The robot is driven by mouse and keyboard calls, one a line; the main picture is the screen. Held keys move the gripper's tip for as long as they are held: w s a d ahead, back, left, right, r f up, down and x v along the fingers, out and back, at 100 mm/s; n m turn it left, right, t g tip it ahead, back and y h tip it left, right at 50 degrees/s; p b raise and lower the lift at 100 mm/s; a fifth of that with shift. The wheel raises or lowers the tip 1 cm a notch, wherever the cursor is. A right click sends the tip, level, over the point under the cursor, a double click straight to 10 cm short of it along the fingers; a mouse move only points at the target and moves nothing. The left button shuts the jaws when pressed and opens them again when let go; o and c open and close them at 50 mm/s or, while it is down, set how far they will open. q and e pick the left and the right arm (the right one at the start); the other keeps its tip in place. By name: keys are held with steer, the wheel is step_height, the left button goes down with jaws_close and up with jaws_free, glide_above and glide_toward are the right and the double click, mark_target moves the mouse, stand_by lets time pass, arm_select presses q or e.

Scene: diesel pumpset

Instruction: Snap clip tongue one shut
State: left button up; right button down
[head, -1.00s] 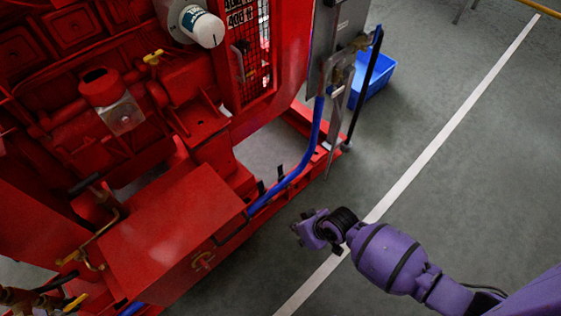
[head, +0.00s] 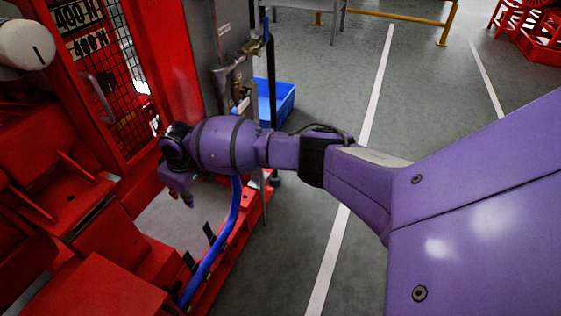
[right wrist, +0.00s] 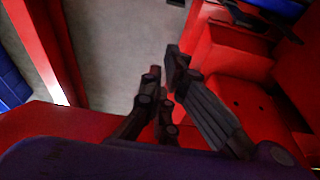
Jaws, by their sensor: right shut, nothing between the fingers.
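A blue hose (head: 222,240) runs along the red base rail. Two small black clips stand at the rail beside it, a farther clip (head: 209,232) and a nearer clip (head: 190,262). Their tongues look upright, but they are too small to tell which is tongue one. My right gripper (head: 188,197) points down above the gap in the red frame, left of the hose and apart from the clips. It is shut and empty; its dark fingers show in the right wrist view (right wrist: 165,66). My left gripper is not in view.
The red engine housing with a mesh guard (head: 130,100) stands close left of my right arm. A grey cabinet (head: 222,40) and blue crate (head: 276,102) are behind it. Open floor (head: 300,215) with a white line lies right. A yellow rail (head: 395,18) is far back.

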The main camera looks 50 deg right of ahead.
steer(key=shift+w+r, duration=0.15)
steer(key=shift+r, duration=0.1)
steer(key=b, duration=0.6)
glide_above(208, 231)
steer(key=w, duration=0.4)
steer(key=s+x, duration=0.2)
steer(key=x, duration=0.7)
steer(key=shift+w+f, duration=0.2)
steer(key=shift+f, duration=0.25)
